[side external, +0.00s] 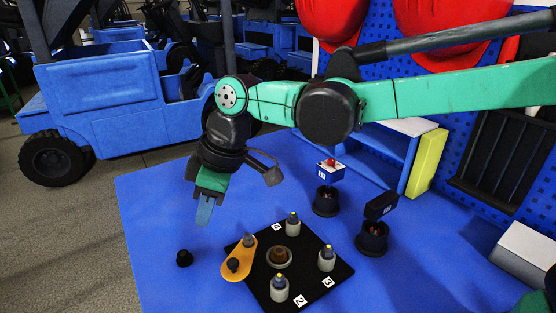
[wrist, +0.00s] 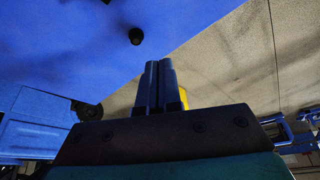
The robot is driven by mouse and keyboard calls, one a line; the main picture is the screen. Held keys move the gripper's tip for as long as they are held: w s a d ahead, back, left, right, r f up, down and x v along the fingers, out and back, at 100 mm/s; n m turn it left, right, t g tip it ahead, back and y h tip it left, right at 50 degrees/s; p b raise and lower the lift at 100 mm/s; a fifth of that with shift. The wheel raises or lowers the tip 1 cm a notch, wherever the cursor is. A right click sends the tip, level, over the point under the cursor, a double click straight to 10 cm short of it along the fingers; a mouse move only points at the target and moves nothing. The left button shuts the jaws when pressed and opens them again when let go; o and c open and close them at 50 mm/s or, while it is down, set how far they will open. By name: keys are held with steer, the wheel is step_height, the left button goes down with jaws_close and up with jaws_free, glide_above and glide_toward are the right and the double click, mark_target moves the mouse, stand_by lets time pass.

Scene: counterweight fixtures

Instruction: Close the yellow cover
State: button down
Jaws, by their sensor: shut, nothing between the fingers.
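The yellow cover (side external: 239,262) is a flat orange-yellow plate with a dark knob, at the left corner of a black board (side external: 312,287). It is swung out to the left of the round brown centre piece (side external: 281,256), leaving that piece uncovered. My gripper (side external: 204,217) points down above the blue table, left of the cover and higher, apart from it. Its fingers are shut and empty in the wrist view (wrist: 159,80). A small yellow patch (wrist: 185,97) shows beside the fingers there, mostly hidden; I cannot tell if it is the cover.
Several grey pegs with yellow tips, such as this one (side external: 327,258), stand on the board. A small black knob (side external: 184,258) sits on the table (side external: 150,220) left of the cover. Two black round holders (side external: 326,201) (side external: 372,238) stand behind and right.

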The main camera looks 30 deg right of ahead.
glide_above(224, 271)
steer(key=w+a, duration=0.2)
steer(key=a, duration=0.1)
step_height(224, 271, down, 8)
steer(key=shift+r, duration=0.25)
steer(key=shift+s+d+f, duration=0.35)
steer(key=shift+d, duration=0.15)
steer(key=shift+s+d+f, duration=0.3)
steer(key=shift+d, duration=0.2)
steer(key=shift+s+d+f, duration=0.15)
steer(key=shift+s+d, duration=0.2)
steer(key=shift+d, duration=0.2)
